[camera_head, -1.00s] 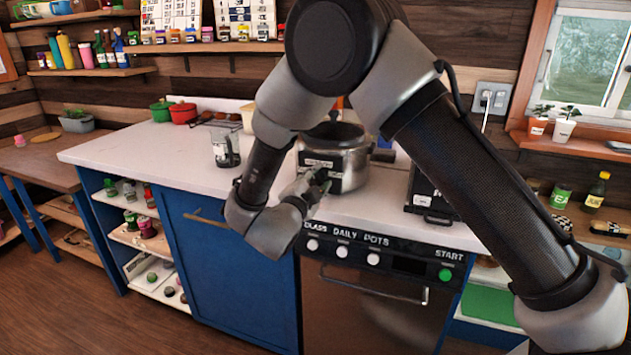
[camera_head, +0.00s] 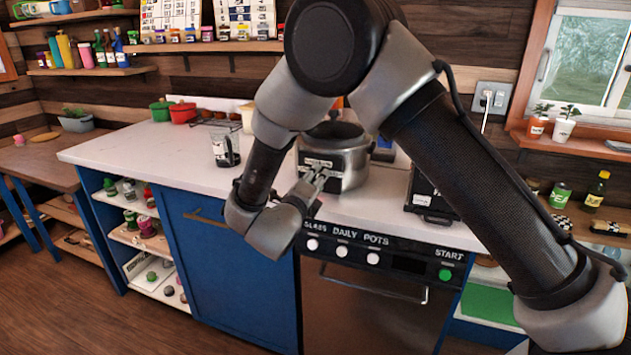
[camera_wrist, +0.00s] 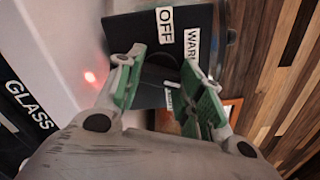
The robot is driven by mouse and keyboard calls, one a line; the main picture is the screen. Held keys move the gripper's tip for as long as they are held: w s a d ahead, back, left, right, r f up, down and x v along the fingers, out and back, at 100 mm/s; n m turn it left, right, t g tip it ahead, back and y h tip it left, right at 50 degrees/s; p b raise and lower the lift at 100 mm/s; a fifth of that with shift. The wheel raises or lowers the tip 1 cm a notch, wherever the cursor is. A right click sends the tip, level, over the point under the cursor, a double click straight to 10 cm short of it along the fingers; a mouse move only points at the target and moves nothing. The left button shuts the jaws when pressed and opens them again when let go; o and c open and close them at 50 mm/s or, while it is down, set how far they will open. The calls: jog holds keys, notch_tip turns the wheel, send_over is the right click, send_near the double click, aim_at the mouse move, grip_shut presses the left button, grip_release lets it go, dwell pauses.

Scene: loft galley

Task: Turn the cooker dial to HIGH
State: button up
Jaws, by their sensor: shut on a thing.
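The cooker (camera_head: 352,167) is a silver pot-shaped appliance on the white counter, with a black front panel bearing white labels. In the wrist view the panel (camera_wrist: 212,20) shows labels reading OFF and, partly cut off, WARM; a smaller label lower down is too small to read. The dark dial (camera_wrist: 162,73) sits between my green-padded fingers, and its pointer direction is unclear. My gripper (camera_wrist: 163,63) is shut on the dial. In the head view my gripper (camera_head: 317,180) is at the cooker's front, and the dial is hidden behind the fingers.
A clear glass jug (camera_head: 225,150) stands left of the cooker. A black box-like appliance (camera_head: 428,195) stands to its right. The dishwasher (camera_head: 365,300) is below, with a START button. Red and green pots (camera_head: 183,112) sit at the back left. Bare counter lies between.

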jog(key=m, duration=0.5)
jog(key=shift+f+m, duration=0.1)
jog(key=shift+m, duration=2.5)
jog(key=shift+f, duration=0.1)
jog(key=o, duration=1)
jog(key=v, duration=1.2)
